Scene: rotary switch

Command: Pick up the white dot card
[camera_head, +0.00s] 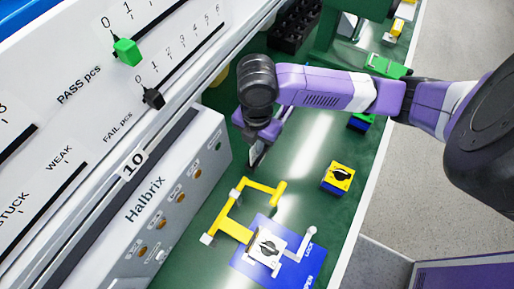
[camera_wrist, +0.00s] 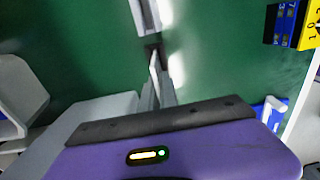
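I cannot make out a white card with a dot in either view. My gripper (camera_head: 257,156) points down over the green bench, close to the grey Halbrix panel and behind the yellow frame. In the wrist view, the narrow grey fingers (camera_wrist: 154,62) lie close together, with a small dark piece at their tips. I cannot tell whether they are shut or hold something. A pale strip with a grey middle (camera_wrist: 146,16) lies just beyond the tips; what it is does not show clearly.
A yellow-topped switch block (camera_head: 338,178) stands to the right. The Halbrix panel (camera_head: 150,205) borders the left. Bare bench lies between.

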